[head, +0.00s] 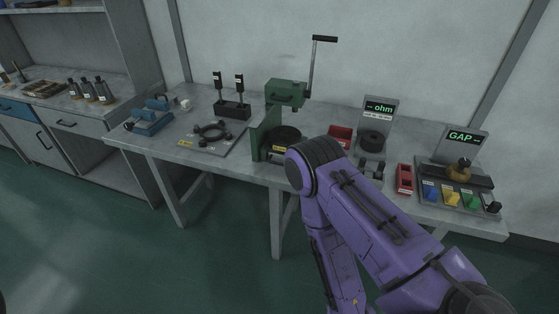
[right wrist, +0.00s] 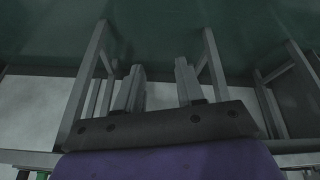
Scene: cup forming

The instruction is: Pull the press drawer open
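The green press (head: 285,93) stands on the workbench at the middle of the head view, with a tall crank lever (head: 313,65) on its right. Its green upright (head: 262,138) stands beside a dark round part (head: 286,133) low at the front. A yellow label shows there, but my right arm covers part of the base, and I cannot clearly make out the drawer. My right gripper (right wrist: 158,85) shows in the right wrist view with its two fingers apart and nothing between them. It points toward the floor and bench legs, away from the press. My left gripper is out of view.
The workbench (head: 180,158) holds a plate with a black ring (head: 212,132), a black stand (head: 232,108), a red bin (head: 341,135), an "ohm" display (head: 380,108) and a "GAP" display (head: 463,138). The green floor in front is open.

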